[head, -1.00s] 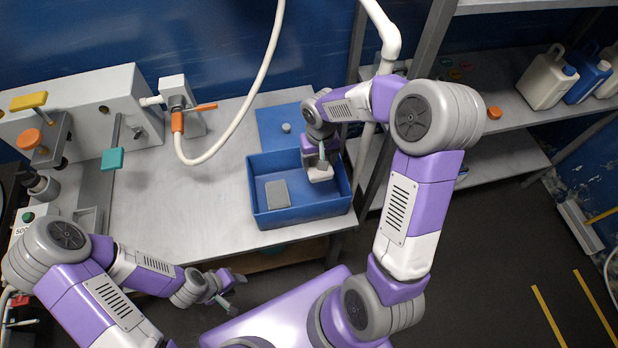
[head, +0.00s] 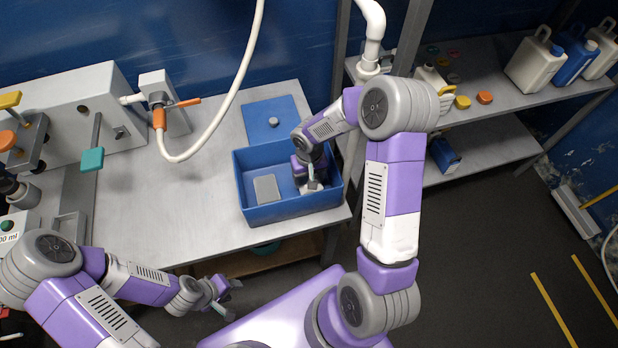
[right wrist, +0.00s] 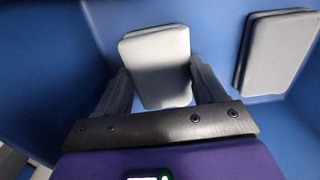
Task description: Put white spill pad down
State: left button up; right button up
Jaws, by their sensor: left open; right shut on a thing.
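The white spill pad (right wrist: 158,62) is between the two fingers of my right gripper (right wrist: 162,88) in the right wrist view. In the head view the right gripper (head: 313,181) reaches down into the blue open bin (head: 290,212), at its right side, with the pad (head: 309,189) low inside. I cannot tell whether the pad touches the bin floor. A grey pad (head: 267,189) lies on the left part of the bin floor; it also shows in the right wrist view (right wrist: 279,48). My left gripper (head: 222,292) is open and empty, in front of the bench.
A blue lid (head: 268,117) with a grey knob lies behind the bin. A white hose (head: 222,110) hangs over the bench (head: 170,215). A shelf at right holds jugs (head: 535,65) and small coloured caps. The bench left of the bin is clear.

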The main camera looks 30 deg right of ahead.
jog(key=shift+r, duration=0.1)
jog(key=shift+f, duration=0.25)
jog(key=o, duration=1)
jog(key=shift+r, duration=0.15)
jog(key=shift+r, duration=0.25)
notch_tip(320, 180, up, 12)
jog(key=p, duration=0.3)
jog(key=shift+f, duration=0.15)
